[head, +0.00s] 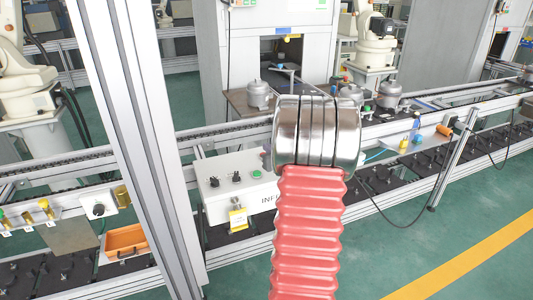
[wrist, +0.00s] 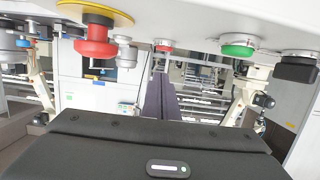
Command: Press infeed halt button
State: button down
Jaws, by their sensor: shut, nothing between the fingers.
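In the head view, a white control box (head: 236,190) with a partly hidden label starting "INF" is mounted on the line's front rail. A black knob and a green button (head: 236,177) show on it; my arm covers its right part. In the wrist view, the panel (wrist: 200,12) runs along the top with its controls hanging down. A red button (wrist: 163,48) is at the centre, a green button (wrist: 238,48) and black switch to its right. My gripper (wrist: 161,80) is shut and empty, its fingertips just below the red button in the picture; I cannot tell whether they touch.
A red mushroom button (wrist: 97,40) on a yellow ring is left of the red button in the wrist view. In the head view, a grey post (head: 130,130) stands left of the box. An orange bin (head: 126,241) sits lower left.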

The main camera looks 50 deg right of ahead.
jog(key=v, duration=0.8)
jog(key=shift+w+r, duration=0.1)
jog(key=shift+r, duration=0.15)
dwell(0.6)
